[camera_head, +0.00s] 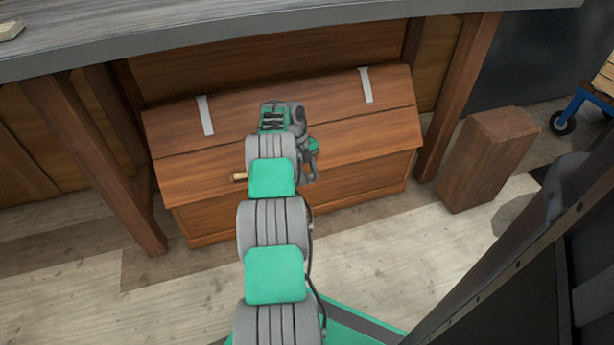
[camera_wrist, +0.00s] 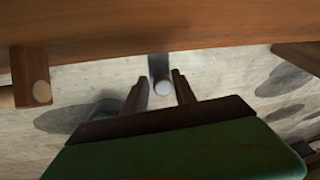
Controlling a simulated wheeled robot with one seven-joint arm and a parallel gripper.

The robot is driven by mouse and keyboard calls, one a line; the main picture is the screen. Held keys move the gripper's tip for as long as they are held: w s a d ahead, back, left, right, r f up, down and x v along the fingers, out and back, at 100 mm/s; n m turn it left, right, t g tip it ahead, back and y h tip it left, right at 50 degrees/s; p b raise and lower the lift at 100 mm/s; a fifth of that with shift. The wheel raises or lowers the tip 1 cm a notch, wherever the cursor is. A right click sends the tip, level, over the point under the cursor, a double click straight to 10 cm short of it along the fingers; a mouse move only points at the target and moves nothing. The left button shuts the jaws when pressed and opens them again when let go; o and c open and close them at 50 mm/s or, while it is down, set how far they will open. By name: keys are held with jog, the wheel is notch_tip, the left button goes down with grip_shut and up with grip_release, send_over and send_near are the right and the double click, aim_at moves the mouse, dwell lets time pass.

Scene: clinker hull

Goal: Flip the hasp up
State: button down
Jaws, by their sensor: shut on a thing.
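The wooden chest (camera_head: 350,165) stands under the bench with its sloped lid closed. In the wrist view the hasp (camera_wrist: 158,66) is a dark strip at the edge of the brown lid (camera_wrist: 220,30), with a pale round knob (camera_wrist: 163,87) at its end. My gripper (camera_wrist: 161,83) has one finger on each side of the knob and is shut on the hasp there. In the head view my arm covers the hasp and the fingertips.
A wooden peg-like piece (camera_head: 238,177) sticks out at the chest front; it also shows in the wrist view (camera_wrist: 38,92). Bench legs (camera_head: 115,175) flank the chest. A wooden block (camera_head: 487,158) stands to the right. The grey bench top (camera_head: 200,32) overhangs behind. Floor in front is clear.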

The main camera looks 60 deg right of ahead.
jog(key=shift+s+d+r, duration=0.2)
jog(key=shift+s+d, duration=0.05)
jog(key=shift+d, duration=0.1)
jog(key=c, duration=1.5)
grip_release()
jog(key=shift+o, duration=1.1)
jog(key=shift+s, duration=0.15)
jog(key=shift+o, duration=0.5)
jog(key=shift+f, duration=0.1)
jog(key=shift+w+a, duration=0.2)
jog(key=shift+w, duration=0.05)
jog(key=p+v, duration=0.4)
jog(key=v, duration=0.2)
jog(key=shift+r, duration=0.4)
jog(key=shift+w+r+p, duration=0.15)
jog(key=shift+r+p, duration=0.25)
jog(key=shift+p, duration=0.5)
jog(key=shift+f, duration=0.1)
